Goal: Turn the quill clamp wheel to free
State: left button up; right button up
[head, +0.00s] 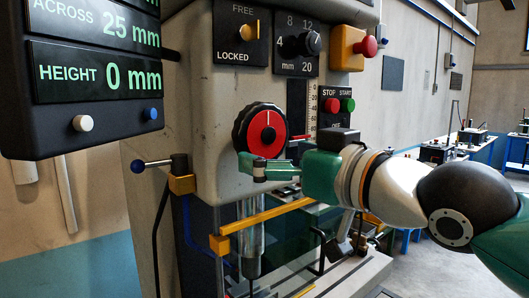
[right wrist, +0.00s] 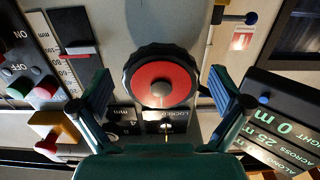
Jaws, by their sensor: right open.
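The quill clamp wheel (head: 268,119) is a black knurled wheel with a red face and a pale line that points up. It sits on the front of the grey machine head and also shows in the right wrist view (right wrist: 160,70). My right gripper (head: 257,166) is in front of the wheel's lower part. In the right wrist view its open fingers (right wrist: 159,78) stand on either side of the wheel, with gaps to the rim. A black FREE/LOCKED plate (head: 236,34) with a yellow mark is above the wheel. My left gripper is not in view.
A display (head: 85,62) reading HEIGHT 0 mm hangs at the upper left. A blue-knobbed lever (head: 150,164) is left of the wheel. Red stop and green start buttons (head: 338,105) and a red button on a yellow box (head: 350,48) are close on the right.

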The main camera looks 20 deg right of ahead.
jog(key=v, duration=0.8)
jog(key=shift+s, duration=0.25)
jog(key=shift+d, duration=0.1)
